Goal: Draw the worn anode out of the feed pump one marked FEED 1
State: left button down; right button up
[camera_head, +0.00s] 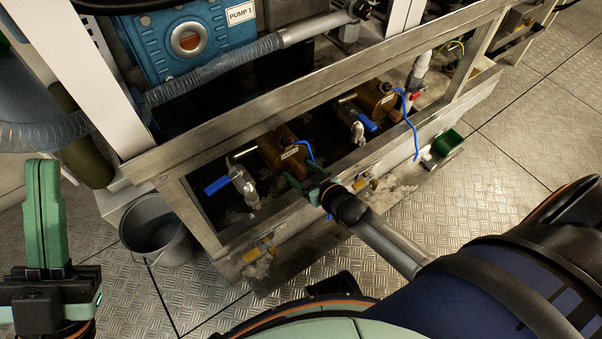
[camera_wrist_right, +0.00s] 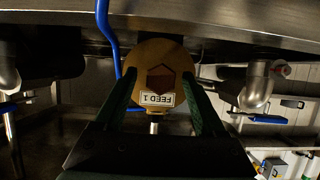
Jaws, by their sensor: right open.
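The feed pump one (camera_wrist_right: 143,52) is a round brass body with an upside-down "FEED 1" label (camera_wrist_right: 157,99) in the right wrist view. A darker brown hexagonal piece sits on its face (camera_wrist_right: 160,78); I cannot tell whether this is the worn anode. In the head view the pump (camera_head: 281,148) lies inside the frame, its label too small to read. My right gripper (camera_head: 304,186) is open and empty in front of it. In the wrist view its fingers (camera_wrist_right: 163,103) stand either side of the label. My left gripper (camera_head: 46,165) is shut and empty, far left.
A metal rail (camera_head: 330,85) crosses above the pumps. A second brass pump (camera_head: 375,99) stands further right. Blue-handled valves (camera_head: 217,185) and a blue cable (camera_head: 409,118) are close by. A grey bucket (camera_head: 155,229) and a green box (camera_head: 447,142) stand outside the frame.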

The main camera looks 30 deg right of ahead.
grip_shut()
dwell(1.2)
dwell(0.3)
jog(key=shift+s+d+p, duration=0.2)
jog(key=shift+s+p, duration=0.5)
jog(key=shift+s, duration=0.75)
jog(key=shift+s+d+p, duration=0.2)
jog(key=shift+s+p, duration=0.45)
jog(key=shift+s, duration=0.75)
